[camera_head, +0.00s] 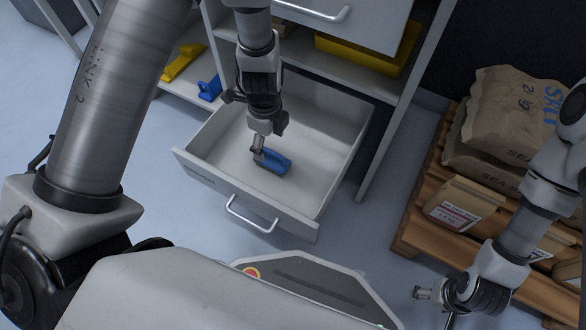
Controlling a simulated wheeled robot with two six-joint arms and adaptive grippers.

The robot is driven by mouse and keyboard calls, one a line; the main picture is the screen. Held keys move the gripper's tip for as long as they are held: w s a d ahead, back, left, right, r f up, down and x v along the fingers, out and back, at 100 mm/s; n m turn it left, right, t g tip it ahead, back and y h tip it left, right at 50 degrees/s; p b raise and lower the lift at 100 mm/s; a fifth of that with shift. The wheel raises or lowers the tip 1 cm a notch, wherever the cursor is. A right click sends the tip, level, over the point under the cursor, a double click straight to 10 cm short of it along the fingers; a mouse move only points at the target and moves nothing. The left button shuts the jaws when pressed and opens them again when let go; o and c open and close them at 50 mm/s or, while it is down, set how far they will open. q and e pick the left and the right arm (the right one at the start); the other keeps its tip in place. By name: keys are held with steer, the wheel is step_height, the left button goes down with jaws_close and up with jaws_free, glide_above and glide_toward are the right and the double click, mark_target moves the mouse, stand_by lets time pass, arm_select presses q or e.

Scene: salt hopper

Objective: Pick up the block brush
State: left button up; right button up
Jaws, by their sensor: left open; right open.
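A small blue block, which looks like the block brush (273,162), lies on the floor of the open drawer (325,150). My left gripper (257,152) points down into the drawer at the brush's left end. Its fingers partly cover that end, and I cannot tell whether they touch it. The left gripper is open. My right gripper (432,304) is open and empty at the lower right, over the floor and away from the drawer.
Drawer walls and a front with a handle (250,214) surround the brush. Another drawer (345,25) sticks out above. A shelf holds a yellow tool (183,62) and a blue item (210,88). A pallet (425,205) with salt bags (510,110) stands at right.

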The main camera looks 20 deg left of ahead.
mark_target(272, 158)
arm_select(q)
steer(key=shift+w+f+b, duration=0.2)
steer(key=shift+f+b, duration=0.15)
steer(key=shift+f, duration=0.5)
step_height(272, 158, down, 7)
steer(key=b, duration=0.5)
steer(key=shift+s+r, duration=0.1)
arm_select(e)
step_height(272, 158, down, 7)
arm_select(q)
steer(key=c, duration=1.3)
